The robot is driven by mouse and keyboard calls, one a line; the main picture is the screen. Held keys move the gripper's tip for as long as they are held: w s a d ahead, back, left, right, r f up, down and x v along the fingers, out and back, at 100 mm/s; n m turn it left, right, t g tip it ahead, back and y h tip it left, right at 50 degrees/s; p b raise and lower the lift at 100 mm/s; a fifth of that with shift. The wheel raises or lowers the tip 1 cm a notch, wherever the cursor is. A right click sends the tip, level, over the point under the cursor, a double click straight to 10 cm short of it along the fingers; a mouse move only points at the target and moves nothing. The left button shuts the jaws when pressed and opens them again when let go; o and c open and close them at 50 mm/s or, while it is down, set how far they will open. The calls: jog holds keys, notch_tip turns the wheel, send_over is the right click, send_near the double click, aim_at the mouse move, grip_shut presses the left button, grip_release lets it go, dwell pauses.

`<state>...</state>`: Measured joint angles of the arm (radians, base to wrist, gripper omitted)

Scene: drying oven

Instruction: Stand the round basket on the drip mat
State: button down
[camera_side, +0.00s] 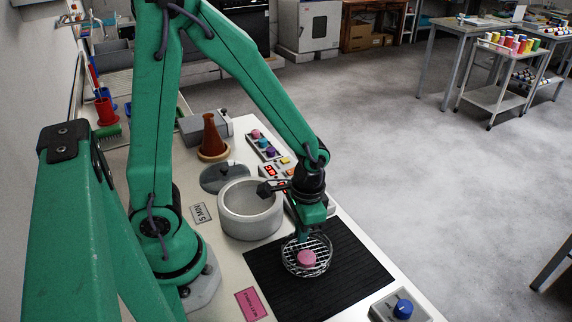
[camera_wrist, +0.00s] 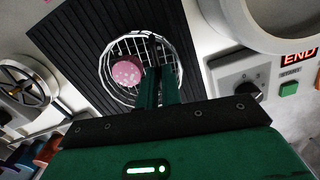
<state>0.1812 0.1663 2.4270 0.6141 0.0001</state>
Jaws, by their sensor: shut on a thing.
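The round wire basket (camera_side: 322,262) is over the black ribbed drip mat (camera_side: 350,265), near its back edge. It looks upright, and a pink round piece (camera_side: 307,258) lies inside it. The mat (camera_wrist: 75,45) shows behind the basket there. I cannot tell whether the basket's bottom touches the mat.
A white round open chamber (camera_side: 250,225) stands behind the mat, its grey lid (camera_side: 222,176) beyond. A control panel reading END (camera_wrist: 298,57) sits beside it. A blue-knobbed box (camera_side: 402,307) is at the front right, a pink card (camera_side: 252,304) at left. The mat's right part is clear.

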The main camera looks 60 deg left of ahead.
jog(key=shift+f, duration=0.2)
jog(key=c, duration=1.6)
grip_release()
jog(key=shift+r, duration=0.15)
jog(key=r, duration=1.2)
jog(key=shift+w+d, duration=0.1)
jog(key=shift+w, duration=0.3)
jog(key=shift+s+a+r+n+t, duration=0.35)
jog(key=shift+s+a+r+t, duration=0.65)
jog(key=shift+r, duration=0.4)
jog(key=shift+s+a+r+n+t, duration=0.3)
jog(key=shift+s+a+r+t, duration=0.45)
jog(key=shift+r+t, duration=0.55)
jog(key=shift+s+a+r+n+t, duration=0.35)
jog(key=shift+s+a+r+t, duration=0.5)
jog(key=shift+r, duration=0.7)
